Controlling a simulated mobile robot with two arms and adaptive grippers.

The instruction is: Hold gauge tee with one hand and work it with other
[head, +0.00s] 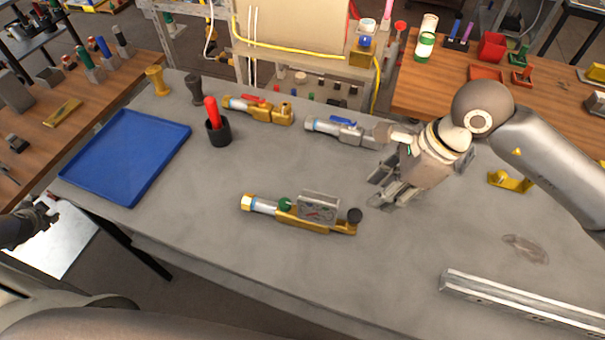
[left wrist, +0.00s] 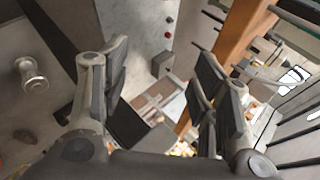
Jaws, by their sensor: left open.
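The gauge tee (head: 286,213) lies on the grey workbench, near its front edge in the head view. It is a brass and silver pipe piece with a green knob, a grey square gauge and a dark round knob at its right end. My right gripper (head: 378,187) is open and empty above the bench, to the right of the tee and apart from it. My left gripper (head: 48,216) is partly seen at the left edge, off the bench. In the left wrist view the left gripper (left wrist: 158,75) is open with nothing between its fingers.
A red-handled valve (head: 258,109) and a blue-handled valve (head: 341,131) lie behind the tee. A black cup (head: 218,134) holds a red-handled tool. A blue tray (head: 128,155) lies left and a metal rail (head: 520,300) front right. The bench around the tee is clear.

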